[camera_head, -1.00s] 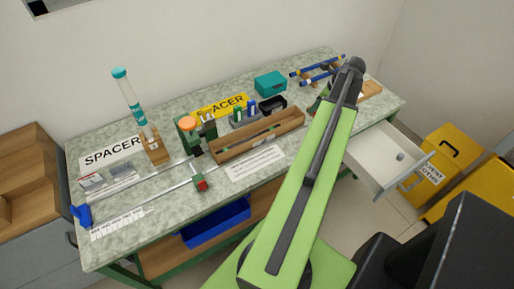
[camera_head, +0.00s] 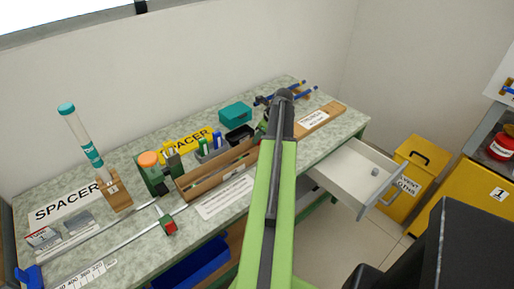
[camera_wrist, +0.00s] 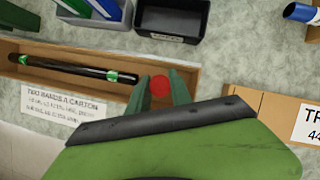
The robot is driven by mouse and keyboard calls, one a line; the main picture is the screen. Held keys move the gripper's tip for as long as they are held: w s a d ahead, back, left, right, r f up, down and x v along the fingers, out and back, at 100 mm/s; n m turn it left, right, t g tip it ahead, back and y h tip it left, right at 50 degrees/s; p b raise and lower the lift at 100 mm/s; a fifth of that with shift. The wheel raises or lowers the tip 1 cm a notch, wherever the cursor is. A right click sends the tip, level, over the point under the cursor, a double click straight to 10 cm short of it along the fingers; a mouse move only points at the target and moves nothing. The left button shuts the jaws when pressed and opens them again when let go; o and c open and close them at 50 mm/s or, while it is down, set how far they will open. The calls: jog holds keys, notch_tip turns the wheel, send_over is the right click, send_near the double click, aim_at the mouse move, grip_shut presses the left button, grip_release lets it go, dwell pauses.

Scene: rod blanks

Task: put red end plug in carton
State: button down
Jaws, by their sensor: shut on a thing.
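The red end plug (camera_wrist: 160,87) is held between the two fingers of my gripper (camera_wrist: 161,92) in the wrist view. The carton (camera_wrist: 205,88) is a long, shallow brown open box; the plug appears over or near its right end, and the height between them is unclear. A dark rod (camera_wrist: 75,66) with green bands lies inside the carton. In the head view the carton (camera_head: 184,188) lies mid-bench, left of my arm, and my arm hides the gripper and the plug.
A black bin (camera_wrist: 172,18) stands behind the carton. A card reading "two bands a carton" (camera_wrist: 62,104) lies in front of it. A brown labelled board (camera_head: 322,118) lies right of my arm. An open drawer (camera_head: 345,180) juts from the bench's right front.

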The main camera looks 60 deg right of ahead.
aim_at(259, 144)
notch_tip(259, 144, down, 4)
jog(key=b, duration=0.4)
jog(key=shift+f, duration=0.15)
jog(key=shift+r, duration=0.25)
jog(key=shift+f, duration=0.2)
jog(key=c, duration=1.2)
grip_release()
jog(key=shift+o, duration=0.2)
